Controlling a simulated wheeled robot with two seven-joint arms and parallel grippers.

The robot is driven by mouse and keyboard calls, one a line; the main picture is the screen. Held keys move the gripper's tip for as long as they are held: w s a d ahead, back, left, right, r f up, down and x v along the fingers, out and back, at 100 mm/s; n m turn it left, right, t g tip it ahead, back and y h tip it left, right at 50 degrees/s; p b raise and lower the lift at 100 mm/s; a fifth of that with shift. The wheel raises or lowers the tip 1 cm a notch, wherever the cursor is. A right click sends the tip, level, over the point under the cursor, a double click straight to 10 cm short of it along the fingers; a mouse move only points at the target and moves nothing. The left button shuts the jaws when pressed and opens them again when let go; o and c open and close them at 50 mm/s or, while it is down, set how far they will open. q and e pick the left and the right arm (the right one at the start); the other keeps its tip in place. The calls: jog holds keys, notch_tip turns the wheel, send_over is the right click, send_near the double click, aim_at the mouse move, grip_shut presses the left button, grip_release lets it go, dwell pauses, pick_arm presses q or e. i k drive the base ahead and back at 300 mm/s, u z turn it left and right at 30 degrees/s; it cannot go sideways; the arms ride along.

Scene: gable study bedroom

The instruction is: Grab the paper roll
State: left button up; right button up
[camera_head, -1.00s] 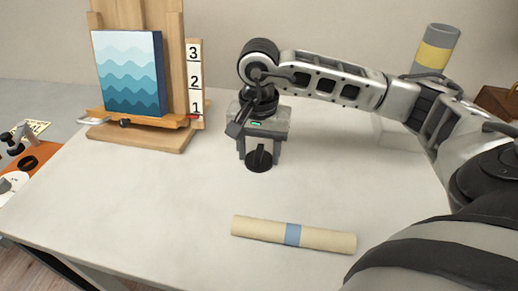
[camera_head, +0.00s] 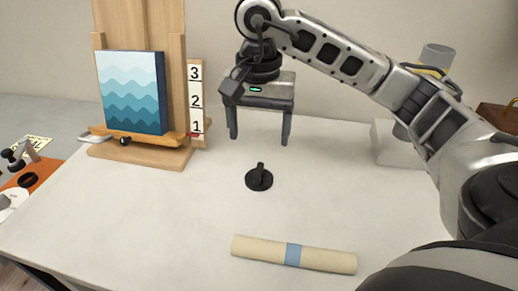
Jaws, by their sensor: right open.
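The paper roll (camera_head: 325,260) is a pale cream cylinder with a blue band round its middle. It lies on its side near the front of the white table, slightly slanted, with its right end close to my arm in the picture. My right gripper (camera_head: 259,141) points down above the back part of the table, its two grey fingers apart and nothing between them. It is well behind the roll and not touching it. My left gripper is not in view.
A black knob-like object (camera_head: 259,179) stands on the table (camera_head: 150,220) between gripper and roll. An easel (camera_head: 140,155) with a blue wave picture (camera_head: 133,95) and a number strip (camera_head: 196,100) stand back left. A grey cylinder (camera_head: 437,55) is behind my arm. The table's left front is clear.

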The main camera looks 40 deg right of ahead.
aim_at(287, 254)
jog(key=k, duration=1.55)
